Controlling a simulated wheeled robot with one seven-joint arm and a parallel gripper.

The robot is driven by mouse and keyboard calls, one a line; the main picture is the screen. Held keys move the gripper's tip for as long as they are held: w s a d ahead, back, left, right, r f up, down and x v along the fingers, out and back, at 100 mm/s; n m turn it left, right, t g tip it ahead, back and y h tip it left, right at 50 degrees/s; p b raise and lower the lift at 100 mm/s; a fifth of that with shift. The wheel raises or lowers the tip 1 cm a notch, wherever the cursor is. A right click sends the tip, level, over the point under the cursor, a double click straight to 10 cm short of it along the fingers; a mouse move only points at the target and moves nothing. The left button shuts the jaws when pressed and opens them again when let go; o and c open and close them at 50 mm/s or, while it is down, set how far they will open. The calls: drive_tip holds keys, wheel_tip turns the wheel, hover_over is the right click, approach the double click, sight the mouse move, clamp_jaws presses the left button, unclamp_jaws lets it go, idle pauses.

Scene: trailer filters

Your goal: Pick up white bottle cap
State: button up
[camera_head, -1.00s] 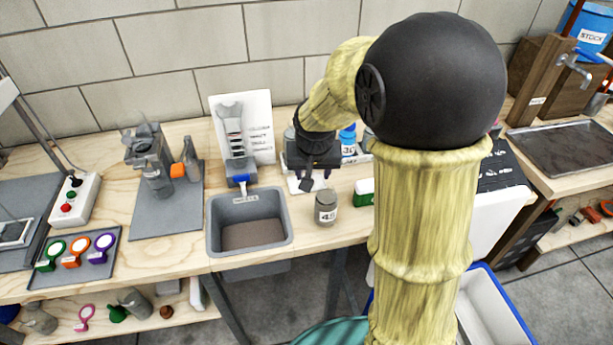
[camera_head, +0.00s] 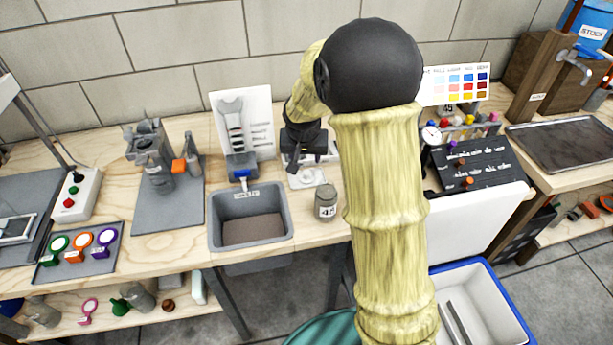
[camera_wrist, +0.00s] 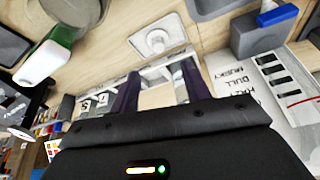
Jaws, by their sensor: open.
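A small round white piece, which looks like the white bottle cap (camera_head: 307,175), lies on a flat white square plate on the wooden bench, right of the grey basin. In the wrist view the cap (camera_wrist: 156,39) shows near the top, beyond my fingertips. My gripper (camera_head: 306,158) is close behind the plate in the head view, pointing down. In the wrist view my gripper (camera_wrist: 157,77) has its two dark fingers apart with nothing held between them. The cap and fingers appear apart; the height between them is hard to judge.
A grey-lidded jar (camera_head: 325,201) stands right of the plate, in front of my gripper. The grey basin (camera_head: 250,197) is to the left. A grey holder with a blue part (camera_wrist: 262,30) is near the right finger's side. A green-and-white item (camera_wrist: 48,58) is at left.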

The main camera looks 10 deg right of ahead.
hover_over(307, 172)
drive_tip(key=s+a, duration=0.1)
drive_tip(key=s, duration=0.1)
wheel_tip(307, 172, down, 6)
drive_tip(key=shift+s+r, duration=0.1)
drive_tip(key=shift+s, duration=0.05)
drive_tip(key=x, duration=0.5)
drive_tip(key=shift+d, duration=0.15)
drive_tip(key=c, duration=0.6)
